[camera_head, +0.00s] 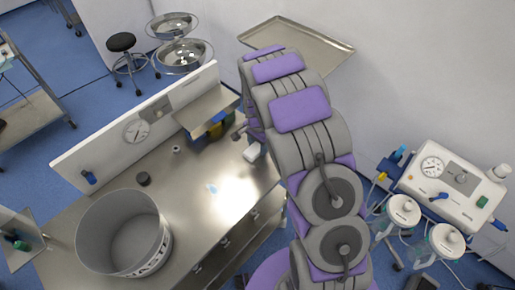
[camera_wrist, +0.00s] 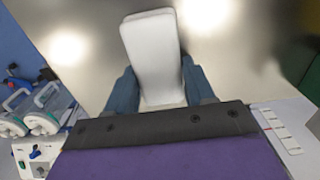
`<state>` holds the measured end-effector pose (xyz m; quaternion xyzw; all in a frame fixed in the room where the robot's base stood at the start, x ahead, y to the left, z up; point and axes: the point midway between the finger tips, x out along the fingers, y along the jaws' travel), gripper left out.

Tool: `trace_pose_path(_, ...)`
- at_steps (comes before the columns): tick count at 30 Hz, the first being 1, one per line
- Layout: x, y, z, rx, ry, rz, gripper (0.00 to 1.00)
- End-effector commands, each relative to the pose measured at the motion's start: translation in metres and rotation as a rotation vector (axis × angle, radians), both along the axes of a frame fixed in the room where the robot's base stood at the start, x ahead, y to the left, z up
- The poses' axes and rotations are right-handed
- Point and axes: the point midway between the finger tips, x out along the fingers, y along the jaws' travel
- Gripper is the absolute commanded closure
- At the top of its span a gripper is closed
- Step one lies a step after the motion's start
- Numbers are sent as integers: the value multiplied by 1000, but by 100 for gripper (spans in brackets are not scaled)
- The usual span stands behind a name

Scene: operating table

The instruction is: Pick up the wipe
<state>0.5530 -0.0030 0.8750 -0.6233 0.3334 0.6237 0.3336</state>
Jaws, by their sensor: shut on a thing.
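The wipe, a white block-like piece with rounded edges (camera_wrist: 152,55), is between the two blue-grey fingers of my gripper (camera_wrist: 160,88) in the wrist view. The fingers press on it from both sides, and its far end sticks out beyond them. My gripper is shut on it. In the head view a small white piece (camera_head: 252,152) shows beside my arm, over the right part of the steel table; it looks like the same wipe. My gripper is mostly hidden behind my arm there. I cannot tell the exact gap between wipe and table.
The steel table (camera_head: 185,215) carries a large round metal drum (camera_head: 122,232) at its front left and a small dark cap (camera_head: 143,179). A white back panel with a gauge (camera_head: 135,131) and a shelf (camera_head: 206,110) line its rear. A suction unit (camera_head: 447,185) stands at right.

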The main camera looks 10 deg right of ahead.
Motion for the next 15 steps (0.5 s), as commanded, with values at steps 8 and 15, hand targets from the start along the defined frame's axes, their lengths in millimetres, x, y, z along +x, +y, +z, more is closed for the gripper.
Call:
trace_pose_path(8, 0, -3, -1, 3, 1, 1, 76)
trace_pose_path(15, 0, -4, 0, 4, 1, 1, 77)
